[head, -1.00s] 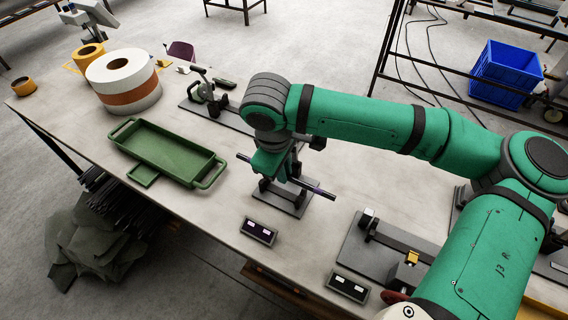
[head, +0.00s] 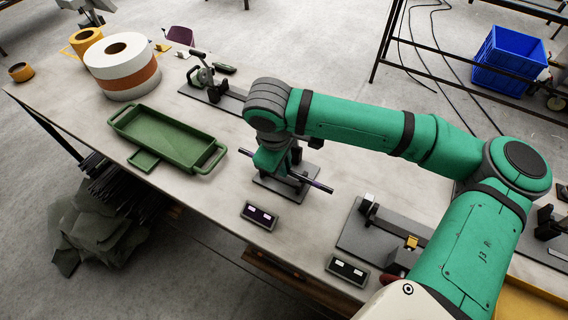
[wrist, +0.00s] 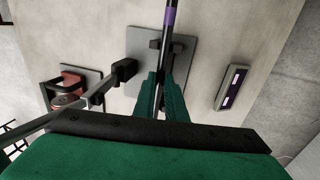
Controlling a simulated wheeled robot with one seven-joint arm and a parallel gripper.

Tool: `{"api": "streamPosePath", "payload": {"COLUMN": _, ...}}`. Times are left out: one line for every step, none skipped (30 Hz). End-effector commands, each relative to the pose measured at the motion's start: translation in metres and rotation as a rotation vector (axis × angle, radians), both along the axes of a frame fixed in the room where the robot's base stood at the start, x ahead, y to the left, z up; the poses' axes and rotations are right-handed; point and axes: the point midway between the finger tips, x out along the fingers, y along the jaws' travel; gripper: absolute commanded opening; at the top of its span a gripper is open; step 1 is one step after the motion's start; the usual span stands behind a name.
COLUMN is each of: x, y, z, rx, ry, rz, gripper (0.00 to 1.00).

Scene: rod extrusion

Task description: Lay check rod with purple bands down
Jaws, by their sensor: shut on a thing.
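The check rod (head: 318,184) is a thin dark rod with purple bands, held across my gripper (head: 275,165). In the wrist view, the rod (wrist: 174,38) runs up from between the fingers of my gripper (wrist: 163,95), with a purple band near the top. My gripper is shut on it. Below it is a grey base plate (head: 284,190) with dark upright supports; the plate (wrist: 140,42) also shows in the wrist view. The rod lies over a support, but I cannot tell whether it touches it. The rod's middle is hidden by the fingers.
A small dark block with purple marks (head: 259,215) sits before the plate. A green tray (head: 165,122) is to the left. Another fixture (head: 350,228) stands to the right, near a black-and-white block (head: 348,270). Bare tabletop lies between tray and plate.

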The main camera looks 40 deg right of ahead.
Motion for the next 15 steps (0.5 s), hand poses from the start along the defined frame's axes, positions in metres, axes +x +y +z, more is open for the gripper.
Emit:
{"api": "streamPosePath", "payload": {"x": 0.0004, "y": 0.0006, "z": -0.0002, "rx": 0.001, "ry": -0.001, "rz": 0.0, "gripper": 0.0}}
{"api": "streamPosePath", "payload": {"x": 0.0007, "y": 0.0008, "z": -0.0002, "rx": 0.002, "ry": -0.001, "rz": 0.0, "gripper": 0.0}}
{"api": "streamPosePath", "payload": {"x": 0.0009, "y": 0.0008, "z": -0.0002, "rx": 0.002, "ry": -0.001, "rz": 0.0, "gripper": 0.0}}
{"api": "streamPosePath", "payload": {"x": 0.0008, "y": 0.0005, "z": 0.0, "rx": 0.0, "ry": -0.001, "rz": 0.0, "gripper": 0.0}}
{"api": "streamPosePath", "payload": {"x": 0.0007, "y": 0.0004, "z": 0.0001, "rx": 0.0, "ry": -0.001, "rz": 0.0, "gripper": 0.0}}
{"api": "streamPosePath", "payload": {"x": 0.0006, "y": 0.0003, "z": 0.0001, "rx": 0.0, "ry": -0.001, "rz": 0.0, "gripper": 0.0}}
{"api": "streamPosePath", "payload": {"x": 0.0006, "y": 0.0003, "z": 0.0001, "rx": 0.0, "ry": -0.001, "rz": 0.0, "gripper": 0.0}}
{"api": "streamPosePath", "payload": {"x": 0.0006, "y": 0.0003, "z": 0.0001, "rx": 0.0, "ry": -0.001, "rz": 0.0, "gripper": 0.16}}
{"api": "streamPosePath", "payload": {"x": 0.0006, "y": 0.0003, "z": 0.0001, "rx": 0.0, "ry": -0.001, "rz": 0.0, "gripper": 0.25}}
{"api": "streamPosePath", "payload": {"x": 0.0005, "y": 0.0002, "z": 0.0001, "rx": 0.0, "ry": -0.001, "rz": 0.0, "gripper": 0.33}}
{"api": "streamPosePath", "payload": {"x": 0.0005, "y": 0.0003, "z": 0.0001, "rx": 0.0, "ry": -0.001, "rz": 0.0, "gripper": 0.33}}
{"api": "streamPosePath", "payload": {"x": 0.0005, "y": 0.0003, "z": 0.0001, "rx": 0.0, "ry": -0.001, "rz": 0.0, "gripper": 0.33}}
{"api": "streamPosePath", "payload": {"x": 0.0005, "y": 0.0003, "z": 0.0001, "rx": 0.0, "ry": -0.001, "rz": 0.0, "gripper": 0.33}}
{"api": "streamPosePath", "payload": {"x": 0.0005, "y": 0.0003, "z": 0.0001, "rx": 0.0, "ry": -0.001, "rz": 0.0, "gripper": 0.33}}
{"api": "streamPosePath", "payload": {"x": 0.0005, "y": 0.0003, "z": 0.0001, "rx": 0.0, "ry": -0.001, "rz": 0.0, "gripper": 0.33}}
